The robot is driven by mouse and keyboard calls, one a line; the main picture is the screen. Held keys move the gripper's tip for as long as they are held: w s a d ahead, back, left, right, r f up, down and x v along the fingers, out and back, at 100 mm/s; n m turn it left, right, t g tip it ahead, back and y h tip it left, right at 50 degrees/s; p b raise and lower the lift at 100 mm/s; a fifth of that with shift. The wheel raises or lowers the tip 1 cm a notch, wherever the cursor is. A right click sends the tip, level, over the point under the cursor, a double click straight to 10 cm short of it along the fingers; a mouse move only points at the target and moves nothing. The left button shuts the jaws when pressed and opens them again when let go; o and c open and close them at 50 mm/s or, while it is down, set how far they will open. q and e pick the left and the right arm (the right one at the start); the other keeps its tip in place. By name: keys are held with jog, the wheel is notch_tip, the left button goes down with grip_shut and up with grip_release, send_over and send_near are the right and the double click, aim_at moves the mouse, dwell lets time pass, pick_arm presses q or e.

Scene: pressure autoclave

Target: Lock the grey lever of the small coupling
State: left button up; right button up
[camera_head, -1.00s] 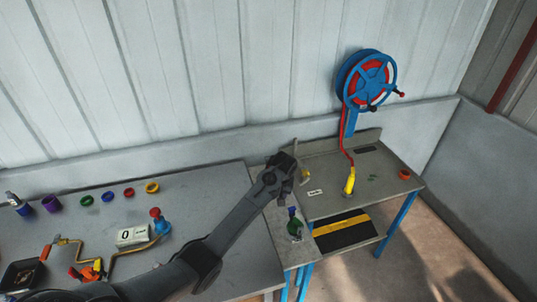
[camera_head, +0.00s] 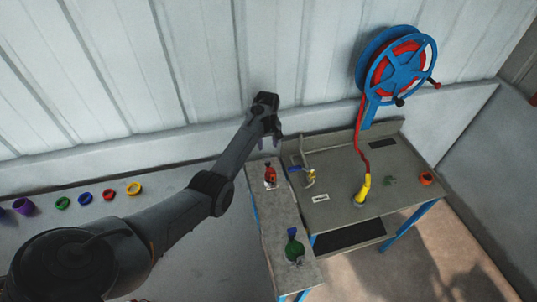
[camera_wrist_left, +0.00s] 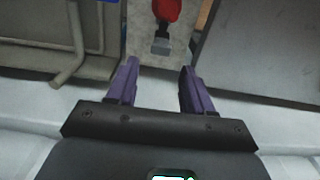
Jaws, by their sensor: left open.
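A red coupling piece (camera_head: 270,173) with a small grey part stands at the back of the narrow grey bench. In the left wrist view the red piece (camera_wrist_left: 167,10) shows a grey lever-like block (camera_wrist_left: 161,45). A green piece (camera_head: 292,246) with a grey part stands at the bench's front end. I cannot tell which is the small coupling. My left gripper (camera_head: 268,140) is above and behind the red piece, near the wall. In the left wrist view its purple fingers (camera_wrist_left: 160,68) are open and empty, apart from the red piece.
A grey table (camera_head: 405,170) on the right holds a bent pipe with a yellow and blue valve (camera_head: 311,177), a yellow hose end (camera_head: 362,190) and an orange ring (camera_head: 426,178). A blue hose reel (camera_head: 398,65) hangs above. Coloured rings (camera_head: 109,195) lie on the left table.

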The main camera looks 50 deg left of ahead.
aim_at(267, 158)
pick_arm(q)
notch_tip(267, 158, down, 8)
jog(key=shift+s+d+f+b, duration=0.1)
jog(key=shift+s+d+b, duration=0.05)
jog(key=shift+b, duration=0.45)
jog(key=shift+f, duration=0.85)
grip_shut()
